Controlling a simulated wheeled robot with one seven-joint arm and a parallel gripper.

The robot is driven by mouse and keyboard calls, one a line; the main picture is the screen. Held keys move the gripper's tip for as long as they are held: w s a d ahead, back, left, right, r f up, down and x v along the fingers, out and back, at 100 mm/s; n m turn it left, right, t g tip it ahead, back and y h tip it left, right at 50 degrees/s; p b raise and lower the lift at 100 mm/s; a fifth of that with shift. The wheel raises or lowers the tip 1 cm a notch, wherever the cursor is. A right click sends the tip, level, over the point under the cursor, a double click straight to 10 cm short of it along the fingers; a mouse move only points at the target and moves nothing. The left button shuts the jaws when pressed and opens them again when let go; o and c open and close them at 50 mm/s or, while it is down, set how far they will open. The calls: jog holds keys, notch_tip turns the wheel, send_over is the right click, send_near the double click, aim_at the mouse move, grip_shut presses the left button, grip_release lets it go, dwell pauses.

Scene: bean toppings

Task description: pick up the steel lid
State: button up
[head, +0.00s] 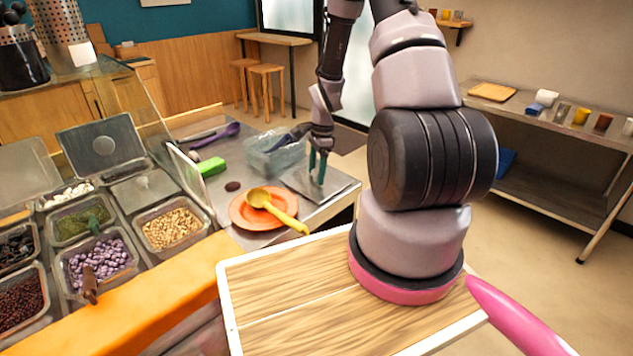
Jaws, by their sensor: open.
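A flat grey steel piece that looks like the steel lid (341,187) lies on the steel counter, right of the orange plate. My gripper (317,172) points down over it with its teal fingers open; nothing shows between them. I cannot tell whether the fingertips touch the lid, and the fingers hide part of it. Another steel lid (128,192) with a small knob covers a bin among the toppings at left.
The orange plate (237,212) holds a yellow ladle (278,207). A clear bin (272,160) stands behind the lid, and a green block (212,166) lies to the left. Several topping bins, including one of nuts (172,229), fill the left. A raised clear panel (188,180) edges them.

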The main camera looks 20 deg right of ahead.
grip_shut()
dwell(0.3)
